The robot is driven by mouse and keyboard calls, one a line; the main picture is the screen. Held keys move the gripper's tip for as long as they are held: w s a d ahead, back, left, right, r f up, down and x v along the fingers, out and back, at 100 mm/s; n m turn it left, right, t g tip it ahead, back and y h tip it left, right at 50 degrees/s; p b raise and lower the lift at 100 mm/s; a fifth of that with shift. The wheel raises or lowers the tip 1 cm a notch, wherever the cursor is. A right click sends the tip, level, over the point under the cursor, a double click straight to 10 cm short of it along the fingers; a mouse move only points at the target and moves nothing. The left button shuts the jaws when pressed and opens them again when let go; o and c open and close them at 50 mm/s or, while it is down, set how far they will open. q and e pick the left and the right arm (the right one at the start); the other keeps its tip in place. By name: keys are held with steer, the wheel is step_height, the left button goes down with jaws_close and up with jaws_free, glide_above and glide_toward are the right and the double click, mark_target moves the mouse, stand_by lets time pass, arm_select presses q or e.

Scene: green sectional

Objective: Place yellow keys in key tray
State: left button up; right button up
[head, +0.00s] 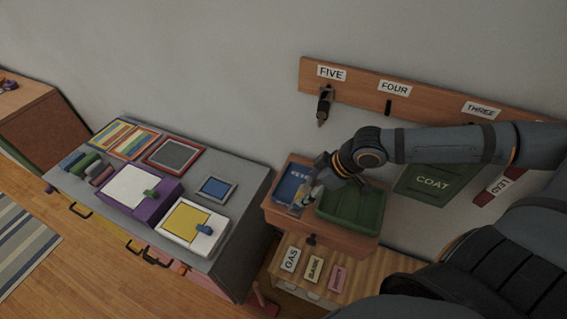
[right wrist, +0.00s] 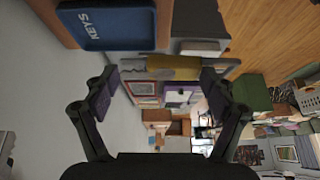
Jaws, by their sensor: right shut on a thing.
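My right gripper (head: 330,177) reaches in from the right, above the small wooden cabinet. In the right wrist view its fingers (right wrist: 158,88) are apart with the yellow keys (right wrist: 182,73) between them, and it is shut on the keys. The keys look long and flat, yellow with greyish parts, and lie across the fingertips. The key tray (head: 291,184) is blue with white lettering and sits at the cabinet's left side, just left of and below the gripper. It also shows in the right wrist view (right wrist: 118,24), marked KEYS. My left gripper is not in view.
A green tray (head: 352,212) stands right of the key tray on the cabinet (head: 325,234). A wall rack (head: 430,95) with number labels and a hanging dark item (head: 325,105) is behind. A grey table (head: 240,222) with coloured boxes stands to the left.

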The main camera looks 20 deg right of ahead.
mark_target(307, 180)
steer(key=shift+w, duration=0.35)
steer(key=shift+s, duration=0.4)
steer(key=b, duration=0.3)
steer(key=f+b, duration=0.1)
steer(key=b, duration=0.3)
steer(key=shift+s+d+t, duration=0.2)
steer(key=shift+d+t, duration=0.1)
steer(key=w, duration=0.1)
steer(key=w+b, duration=0.1)
steer(key=w, duration=0.1)
steer(key=shift+w+d+f, duration=0.1)
steer(key=shift+w+d, duration=0.15)
steer(key=shift+d, duration=0.1)
steer(key=shift+f, duration=0.1)
steer(key=w+d+f, duration=0.1)
steer(key=w+f, duration=0.3)
steer(key=w, duration=0.1)
steer(key=w+d+f+p, duration=0.1)
steer(key=w+f, duration=0.1)
steer(key=w, duration=0.1)
steer(key=shift+d+f, duration=0.3)
steer(key=shift+w+d+f, duration=0.15)
steer(key=shift+w+f, duration=0.05)
steer(key=shift+f, duration=0.15)
